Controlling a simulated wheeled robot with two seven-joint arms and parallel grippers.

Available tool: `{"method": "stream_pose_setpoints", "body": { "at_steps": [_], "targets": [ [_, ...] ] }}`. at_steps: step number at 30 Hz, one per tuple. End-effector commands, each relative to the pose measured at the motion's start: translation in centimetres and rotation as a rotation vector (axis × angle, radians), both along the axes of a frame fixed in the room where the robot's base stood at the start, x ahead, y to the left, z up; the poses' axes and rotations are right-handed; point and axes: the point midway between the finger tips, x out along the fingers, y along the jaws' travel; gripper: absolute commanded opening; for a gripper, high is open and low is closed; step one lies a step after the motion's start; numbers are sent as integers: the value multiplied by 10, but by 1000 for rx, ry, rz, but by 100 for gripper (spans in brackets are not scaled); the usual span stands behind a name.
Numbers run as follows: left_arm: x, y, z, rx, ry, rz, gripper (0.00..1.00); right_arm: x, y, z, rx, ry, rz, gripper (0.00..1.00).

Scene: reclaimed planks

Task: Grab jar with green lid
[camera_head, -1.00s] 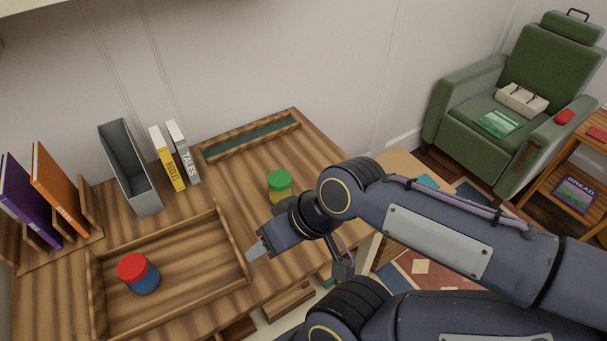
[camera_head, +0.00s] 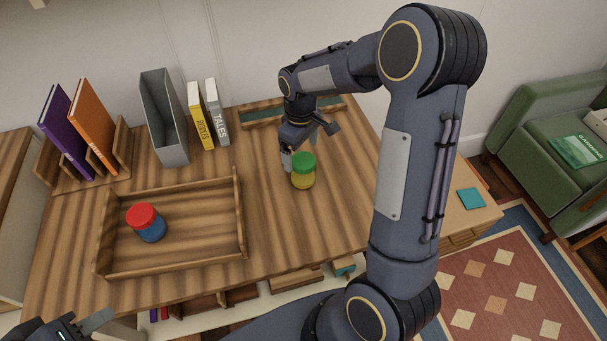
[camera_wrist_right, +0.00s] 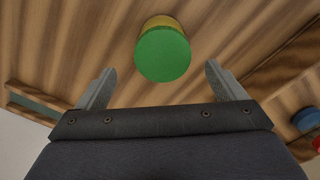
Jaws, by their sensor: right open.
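The jar with the green lid (camera_head: 303,163) and yellow body stands upright on the wooden desk, right of the shallow tray. My right gripper (camera_head: 304,144) is just behind and above it, open and empty. In the right wrist view, the green lid (camera_wrist_right: 162,55) lies ahead, centred between the two spread fingers (camera_wrist_right: 160,70), just beyond their tips; the fingers do not appear to touch it. My left gripper (camera_head: 95,322) shows only partly at the bottom left corner, and its jaw opening cannot be made out.
A jar with a red lid (camera_head: 142,215) and blue body stands in the wooden tray (camera_head: 180,269). Upright books (camera_head: 204,120), a grey file holder (camera_head: 165,120) and a book rack (camera_head: 122,145) line the back. A low wooden trough (camera_head: 262,116) lies behind my right gripper.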

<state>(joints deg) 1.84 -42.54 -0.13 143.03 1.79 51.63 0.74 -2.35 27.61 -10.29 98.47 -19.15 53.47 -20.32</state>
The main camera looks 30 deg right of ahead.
Motion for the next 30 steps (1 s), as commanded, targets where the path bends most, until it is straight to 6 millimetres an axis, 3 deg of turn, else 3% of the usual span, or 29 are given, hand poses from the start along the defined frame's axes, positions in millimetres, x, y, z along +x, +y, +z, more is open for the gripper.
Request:
{"method": "stream_pose_setpoints", "body": {
  "at_steps": [12, 22, 30],
  "targets": [
    [0, 0, 4, 0, 0, 0, 36, -8, 0, -56, 1, 4, -3, 90],
    [0, 0, 4, 0, 0, 0, 36, -7, 0, -65, 2, 0, -4, 90],
    [0, 0, 4, 0, 0, 0, 36, -7, 0, -64, 2, 0, -3, 57]
  ]
}}
